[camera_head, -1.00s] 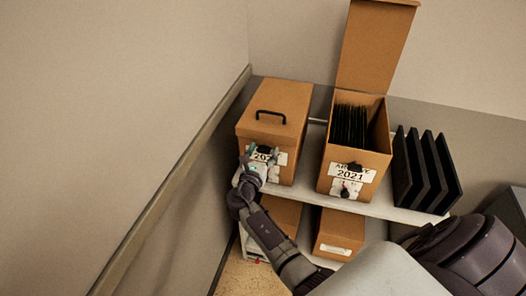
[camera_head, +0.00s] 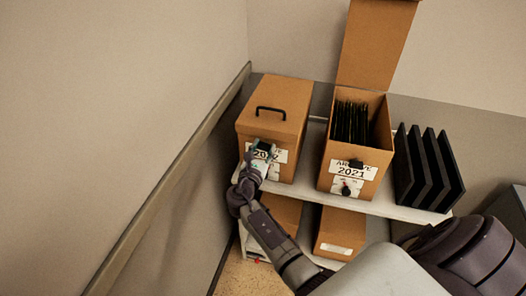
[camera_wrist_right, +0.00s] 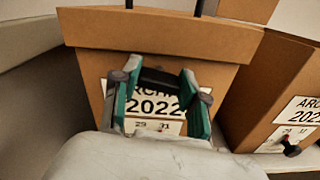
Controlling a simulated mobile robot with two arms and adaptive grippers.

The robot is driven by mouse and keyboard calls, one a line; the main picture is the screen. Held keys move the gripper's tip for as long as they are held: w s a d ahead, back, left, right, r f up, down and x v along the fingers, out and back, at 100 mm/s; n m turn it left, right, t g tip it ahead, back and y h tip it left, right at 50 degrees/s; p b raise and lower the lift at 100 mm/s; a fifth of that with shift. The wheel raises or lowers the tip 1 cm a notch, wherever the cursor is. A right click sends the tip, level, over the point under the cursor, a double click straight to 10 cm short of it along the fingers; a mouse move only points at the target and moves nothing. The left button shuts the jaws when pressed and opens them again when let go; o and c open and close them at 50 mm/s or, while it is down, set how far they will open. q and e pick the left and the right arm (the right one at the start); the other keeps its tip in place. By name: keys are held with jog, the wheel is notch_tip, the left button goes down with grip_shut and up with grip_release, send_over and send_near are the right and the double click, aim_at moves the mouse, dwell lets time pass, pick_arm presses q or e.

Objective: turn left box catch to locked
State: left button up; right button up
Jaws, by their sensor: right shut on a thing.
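The left box (camera_head: 274,98) is brown cardboard with a closed lid, a black top handle and a white label reading 2022. Its dark catch (camera_wrist_right: 160,77) is at the upper part of the label, below the lid edge. My right gripper (camera_head: 263,149) is at the box front. In the right wrist view, the green-sided fingers of the right gripper (camera_wrist_right: 160,84) stand on both sides of the catch and are shut on it. The fingers partly cover the label. The catch's exact turn is hard to tell. My left gripper is not in view.
The right box (camera_head: 326,150), labelled 2021, stands open with its lid raised and dark files inside. Black upright dividers (camera_head: 428,170) stand right of it on the white shelf (camera_head: 400,209). More boxes sit below. A wall with a rail (camera_head: 185,165) is close on the left.

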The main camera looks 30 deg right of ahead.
jog(key=m+b, duration=0.2)
jog(key=m, duration=0.1)
jog(key=m+b, duration=0.1)
jog(key=b, duration=0.1)
jog(key=shift+f+m, duration=0.3)
jog(key=m+b, duration=0.7)
jog(key=shift+s+d+f, duration=0.1)
jog(key=shift+s, duration=0.05)
jog(key=shift+m+b, duration=1.85)
jog(key=shift+m, duration=0.25)
jog(key=o, duration=1.1)
jog(key=shift+o, duration=0.2)
jog(key=shift+r, duration=0.3)
